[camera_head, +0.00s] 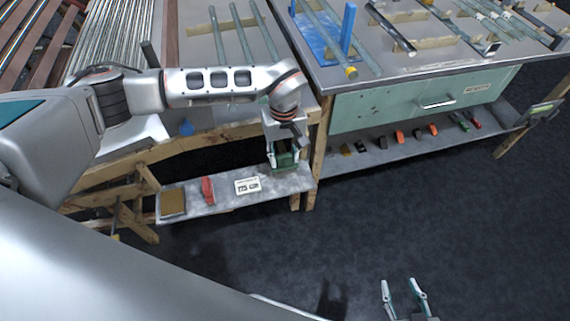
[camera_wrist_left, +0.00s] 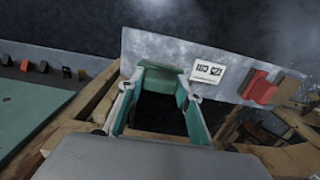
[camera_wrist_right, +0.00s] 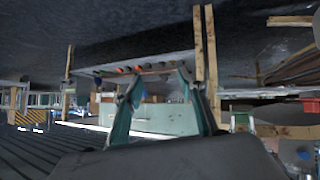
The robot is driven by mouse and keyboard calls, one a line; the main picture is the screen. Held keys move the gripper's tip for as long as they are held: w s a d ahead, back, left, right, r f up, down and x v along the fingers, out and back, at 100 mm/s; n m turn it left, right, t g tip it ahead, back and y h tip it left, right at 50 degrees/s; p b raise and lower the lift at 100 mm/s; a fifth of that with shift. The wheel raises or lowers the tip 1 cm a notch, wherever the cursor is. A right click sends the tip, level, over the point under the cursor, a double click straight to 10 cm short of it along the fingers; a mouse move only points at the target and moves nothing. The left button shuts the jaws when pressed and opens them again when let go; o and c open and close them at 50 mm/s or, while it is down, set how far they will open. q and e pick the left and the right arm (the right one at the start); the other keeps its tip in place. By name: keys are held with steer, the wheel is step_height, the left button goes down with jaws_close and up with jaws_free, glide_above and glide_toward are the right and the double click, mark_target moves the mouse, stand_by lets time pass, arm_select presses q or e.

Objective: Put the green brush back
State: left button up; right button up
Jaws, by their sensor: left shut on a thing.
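My left gripper (camera_head: 284,163) is over the right end of the low grey shelf (camera_head: 225,205). It is shut on the green brush (camera_head: 285,158), whose green part shows between the fingers. In the left wrist view the green brush (camera_wrist_left: 162,72) shows at the fingertips, with a dark area below it. Whether the brush touches the shelf is hard to tell. My right gripper (camera_head: 404,300) is over the dark floor at the bottom, its fingers apart and empty. It also shows open in the right wrist view (camera_wrist_right: 157,80).
On the low shelf, left of my left gripper, are a white label card (camera_head: 247,186), a red brush (camera_head: 208,190) and a brown pad (camera_head: 173,201). Small tools (camera_head: 400,136) line the shelf under the green drawer (camera_head: 420,105). Glass tubes (camera_head: 240,35) lie on the benches above. The floor is clear.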

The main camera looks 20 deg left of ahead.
mark_target(284, 165)
arm_select(q)
step_height(284, 165, down, 5)
steer(key=shift+r+b, duration=0.2)
steer(key=shift+b, duration=0.25)
steer(key=shift+r, duration=0.1)
arm_select(e)
steer(key=shift+w+a+r, duration=0.1)
steer(key=shift+w+r, duration=0.2)
steer(key=shift+w, duration=0.2)
arm_select(q)
steer(key=shift+f, duration=0.2)
steer(key=o, duration=1)
arm_select(e)
steer(key=shift+s+f, duration=0.15)
steer(key=shift+s, duration=0.1)
steer(key=shift+s+a+f, duration=0.1)
steer(key=shift+s+a, duration=0.05)
steer(key=shift+s, duration=0.05)
